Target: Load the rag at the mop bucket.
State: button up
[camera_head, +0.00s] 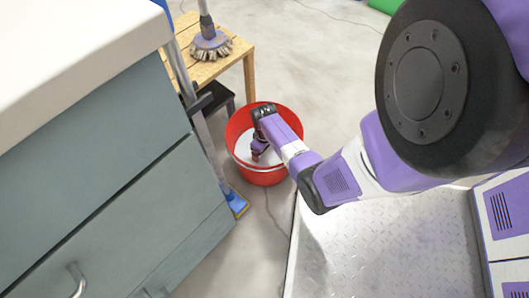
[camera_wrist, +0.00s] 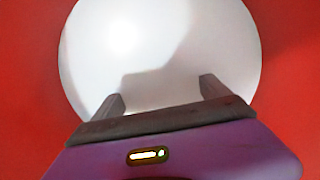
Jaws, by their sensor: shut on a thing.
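The red mop bucket (camera_head: 262,174) stands on the floor just left of my platform, with a round white area (camera_head: 243,147) inside it. My gripper (camera_head: 259,151) reaches down inside the bucket's rim. In the wrist view my gripper's two dark fingers (camera_wrist: 160,92) stand apart over the white disc (camera_wrist: 160,45), with the red bucket wall (camera_wrist: 285,110) around it. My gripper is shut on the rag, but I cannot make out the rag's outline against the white. I cannot tell whether it touches the bottom.
A grey drawer cabinet (camera_head: 110,190) with a pale top fills the left. A cable crosses the floor.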

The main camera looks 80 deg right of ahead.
jog(key=shift+f, duration=0.6)
dwell(1.9)
jog(key=shift+r, duration=0.1)
notch_tip(320, 180, up, 7)
jog(key=p, duration=0.7)
dwell(0.4)
